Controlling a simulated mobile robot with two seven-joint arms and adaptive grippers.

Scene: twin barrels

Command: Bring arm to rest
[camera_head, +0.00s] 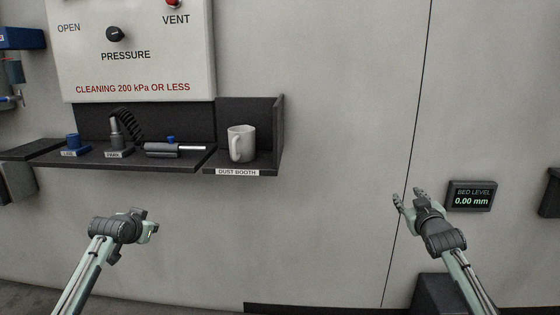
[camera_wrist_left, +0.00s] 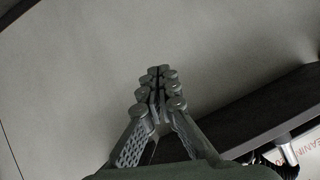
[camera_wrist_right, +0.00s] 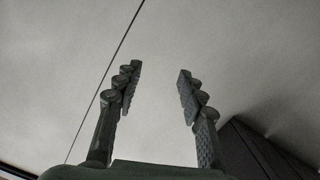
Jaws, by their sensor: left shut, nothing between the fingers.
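My left gripper (camera_head: 152,226) is in front of the wall, below the dark shelf, at the lower left of the head view. In the left wrist view its fingers (camera_wrist_left: 155,85) are together with nothing between them. My right gripper (camera_head: 408,196) is at the lower right of the head view, a little left of the bed level display. In the right wrist view its two fingers (camera_wrist_right: 157,85) stand apart with an empty gap between them. Neither gripper appears to touch anything.
A dark shelf (camera_head: 105,164) holds a blue-topped item (camera_head: 72,142), a nozzle with a coiled hose (camera_head: 115,130) and a grey tool (camera_head: 165,152). A white mug (camera_head: 241,143) stands in the dust booth. A bed level display (camera_head: 472,196) reads 0.00 mm. The wall between the grippers is bare.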

